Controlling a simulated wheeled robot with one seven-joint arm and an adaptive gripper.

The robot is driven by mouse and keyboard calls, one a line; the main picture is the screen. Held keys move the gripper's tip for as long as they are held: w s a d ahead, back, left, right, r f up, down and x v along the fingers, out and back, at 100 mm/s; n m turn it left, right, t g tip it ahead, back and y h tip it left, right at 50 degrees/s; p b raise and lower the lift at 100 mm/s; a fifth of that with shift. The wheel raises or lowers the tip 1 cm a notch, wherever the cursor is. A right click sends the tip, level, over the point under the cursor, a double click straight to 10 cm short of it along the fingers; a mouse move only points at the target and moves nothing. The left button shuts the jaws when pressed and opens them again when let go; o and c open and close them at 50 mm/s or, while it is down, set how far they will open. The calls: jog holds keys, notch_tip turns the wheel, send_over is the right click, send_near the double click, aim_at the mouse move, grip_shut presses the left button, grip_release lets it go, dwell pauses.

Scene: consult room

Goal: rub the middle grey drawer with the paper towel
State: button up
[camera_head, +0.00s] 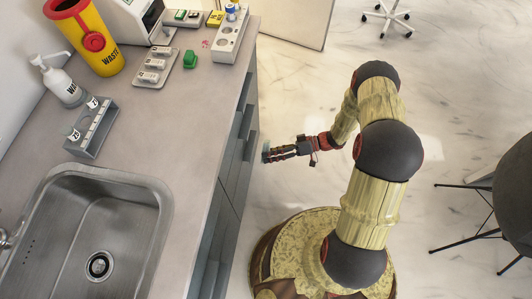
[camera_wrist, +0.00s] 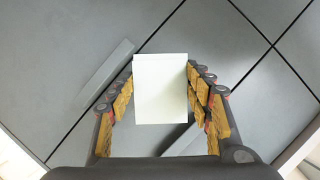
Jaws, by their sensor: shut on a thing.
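My gripper (camera_head: 268,153) is beside the front of the counter in the head view, its fingers pointing left at the grey drawer fronts (camera_head: 231,167). In the wrist view my gripper (camera_wrist: 160,98) is shut on the paper towel (camera_wrist: 160,90), a pale, flat rectangle between its two fingers. The towel faces a grey drawer front (camera_wrist: 213,38) with a bar handle (camera_wrist: 106,73) to its left. A second handle shows partly below the towel. The towel hides part of the fronts. I cannot tell whether it touches them, or which drawer is the middle one.
The counter (camera_head: 190,100) holds a steel sink (camera_head: 140,205), a yellow waste bin (camera_head: 95,40), a pump bottle (camera_head: 62,85) and small racks. A dark chair (camera_head: 510,185) stands at the right. The marble floor between the chair and my arm is clear.

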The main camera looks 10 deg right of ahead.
aim_at(241, 151)
dwell(0.7)
jog(key=shift+w+a+r, duration=0.3)
jog(key=shift+w+a, duration=0.05)
jog(key=shift+a, duration=0.7)
jog(key=shift+w+a+r, duration=0.3)
jog(key=shift+w+a, duration=0.1)
jog(key=shift+a, duration=0.6)
jog(key=shift+w+a+r, duration=0.3)
jog(key=shift+w+a, duration=0.05)
jog(key=shift+a, duration=0.7)
jog(key=shift+w+a+b, duration=0.15)
jog(key=shift+w+a, duration=0.05)
jog(key=shift+a, duration=0.3)
jog(key=shift+w+a+b, duration=0.15)
jog(key=shift+a, duration=0.3)
